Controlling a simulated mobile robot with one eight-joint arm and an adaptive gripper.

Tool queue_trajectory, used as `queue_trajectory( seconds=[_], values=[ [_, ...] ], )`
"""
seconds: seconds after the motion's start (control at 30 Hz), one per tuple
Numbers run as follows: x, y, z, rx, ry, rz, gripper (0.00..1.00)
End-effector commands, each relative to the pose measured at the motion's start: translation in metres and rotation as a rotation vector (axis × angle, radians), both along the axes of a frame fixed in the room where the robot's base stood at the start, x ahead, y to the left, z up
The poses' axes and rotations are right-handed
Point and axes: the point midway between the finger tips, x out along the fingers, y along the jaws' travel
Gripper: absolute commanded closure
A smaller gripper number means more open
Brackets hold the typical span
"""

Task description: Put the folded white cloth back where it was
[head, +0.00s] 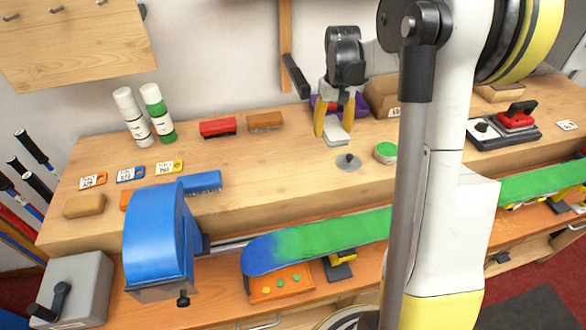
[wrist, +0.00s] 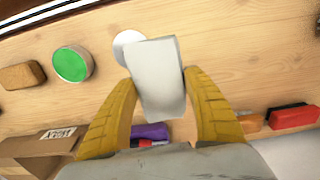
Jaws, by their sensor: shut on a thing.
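My gripper (head: 335,118) has its yellow fingers shut on the folded white cloth (head: 337,133) over the back part of the wooden bench. In the wrist view the cloth (wrist: 158,80) is a pale flat oblong between the two fingers (wrist: 160,112), sticking out beyond their tips. It partly covers a pale round disc (wrist: 127,42) in that view. In the head view this disc (head: 348,163) has a dark knob and lies in front of the cloth. I cannot tell whether the cloth touches the bench top.
A green-topped round tin (head: 386,152) stands right of the disc. Red (head: 217,127) and brown (head: 265,121) brushes lie to the left. A purple object (head: 360,104) and cardboard box (head: 384,95) are behind. Bare bench top (head: 255,160) lies left of the disc.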

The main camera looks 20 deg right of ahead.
Motion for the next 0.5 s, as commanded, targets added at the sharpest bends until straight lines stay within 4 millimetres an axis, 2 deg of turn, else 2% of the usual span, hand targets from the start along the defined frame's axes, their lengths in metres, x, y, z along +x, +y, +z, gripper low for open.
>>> queue_trajectory(
  seconds=[0.1, 0.3, 0.5],
  values=[
    [-0.005, 0.031, -0.022, 0.0, 0.0, 0.006, 0.74],
    [-0.012, 0.076, -0.049, 0.0, 0.0, 0.004, 0.74],
    [-0.015, 0.096, -0.059, 0.0, 0.0, 0.003, 0.74]
  ],
)
